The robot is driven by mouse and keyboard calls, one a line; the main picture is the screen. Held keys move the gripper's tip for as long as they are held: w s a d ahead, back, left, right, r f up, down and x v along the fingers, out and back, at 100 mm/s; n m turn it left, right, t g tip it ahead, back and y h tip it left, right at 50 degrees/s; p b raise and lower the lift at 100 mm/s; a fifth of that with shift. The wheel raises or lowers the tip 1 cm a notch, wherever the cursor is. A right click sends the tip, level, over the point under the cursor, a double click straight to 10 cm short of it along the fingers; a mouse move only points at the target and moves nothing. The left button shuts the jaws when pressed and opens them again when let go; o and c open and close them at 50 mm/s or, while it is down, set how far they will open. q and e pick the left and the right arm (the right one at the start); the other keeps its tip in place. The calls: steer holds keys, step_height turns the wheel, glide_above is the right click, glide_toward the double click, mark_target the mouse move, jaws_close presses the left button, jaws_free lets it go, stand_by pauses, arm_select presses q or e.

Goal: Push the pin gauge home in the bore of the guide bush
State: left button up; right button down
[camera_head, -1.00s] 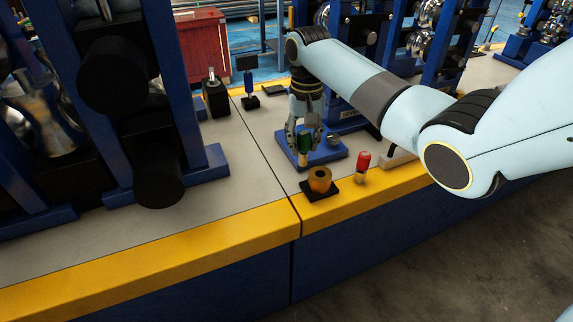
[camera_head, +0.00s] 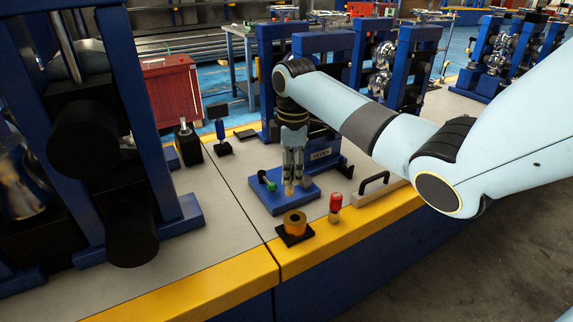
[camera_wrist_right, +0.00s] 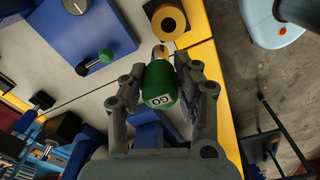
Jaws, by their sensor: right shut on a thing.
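The guide bush (camera_head: 295,219) is a brass-coloured ring with an open bore on a black plate near the yellow bench edge. It also shows at the top of the right wrist view (camera_wrist_right: 181,17). My right gripper (camera_head: 292,182) points down, shut on the pin gauge. In the right wrist view its fingers (camera_wrist_right: 166,82) clasp the green handle of the pin gauge (camera_wrist_right: 159,80), marked GO. The gauge's metal tip shows beside the bush's edge, outside the bore. In the head view the fingers hide the green handle. My left gripper is out of view.
A blue block (camera_head: 308,188) with a green-topped black knob (camera_head: 267,180) is behind the bush. A red-topped gauge (camera_head: 335,205) stands right of the bush. A grey block with a black handle (camera_head: 374,183) is farther right.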

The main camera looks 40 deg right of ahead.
steer(key=shift+s+d+r+p, duration=0.1)
steer(key=shift+s+r+p, duration=0.25)
steer(key=shift+s, duration=0.2)
steer(key=shift+s+f, duration=0.3)
steer(key=shift+f, duration=0.05)
steer(key=shift+f+b, duration=1.1)
steer(key=shift+f, duration=1.8)
steer(key=shift+p, duration=0.4)
